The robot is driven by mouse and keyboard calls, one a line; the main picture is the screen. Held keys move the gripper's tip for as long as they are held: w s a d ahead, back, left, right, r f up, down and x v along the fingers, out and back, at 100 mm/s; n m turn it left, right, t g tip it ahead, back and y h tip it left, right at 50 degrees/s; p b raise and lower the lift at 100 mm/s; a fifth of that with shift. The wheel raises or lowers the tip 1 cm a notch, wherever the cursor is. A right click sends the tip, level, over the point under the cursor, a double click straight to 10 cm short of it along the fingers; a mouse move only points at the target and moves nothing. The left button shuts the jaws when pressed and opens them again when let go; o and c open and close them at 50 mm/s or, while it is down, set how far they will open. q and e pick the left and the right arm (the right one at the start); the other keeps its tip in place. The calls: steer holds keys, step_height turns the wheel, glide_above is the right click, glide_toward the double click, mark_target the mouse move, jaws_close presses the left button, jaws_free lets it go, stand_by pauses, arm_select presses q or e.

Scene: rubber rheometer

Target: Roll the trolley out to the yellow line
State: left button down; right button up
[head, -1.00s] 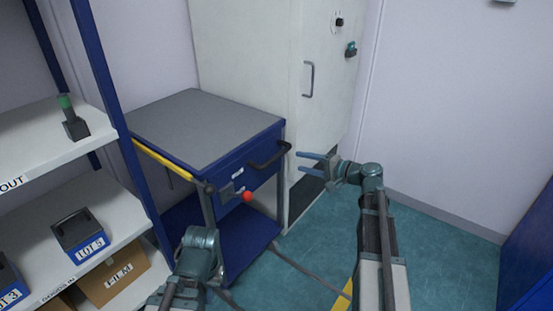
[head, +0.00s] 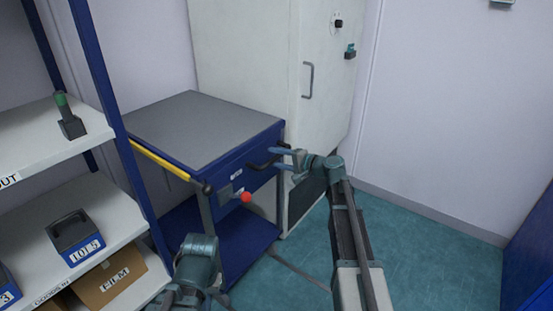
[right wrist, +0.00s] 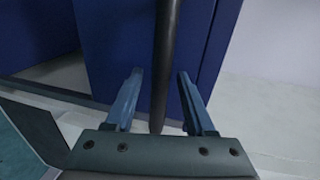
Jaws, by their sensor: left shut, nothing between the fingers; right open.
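The trolley has a grey top (head: 205,128), a blue drawer front and a lower blue shelf. It stands against the white cabinet. Its dark handle (head: 263,164) is at the front right, and a red knob (head: 246,197) is on the front. My right gripper (head: 272,155) is open at the handle. In the right wrist view, the dark handle bar (right wrist: 165,60) runs between the spread fingers (right wrist: 155,90); contact cannot be told. My left gripper (head: 218,288) is low in front of the trolley, shut and empty, its fingers barely visible. The yellow floor line is hidden now.
Shelving with blue posts (head: 100,90) stands close on the trolley's left, holding a bin (head: 75,236) and a carton (head: 110,279). The white cabinet (head: 250,60) is behind the trolley. Green floor (head: 420,240) is open at right, with a blue unit (head: 530,250) at the edge.

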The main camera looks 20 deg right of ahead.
jaws_close()
stand_by(1.3)
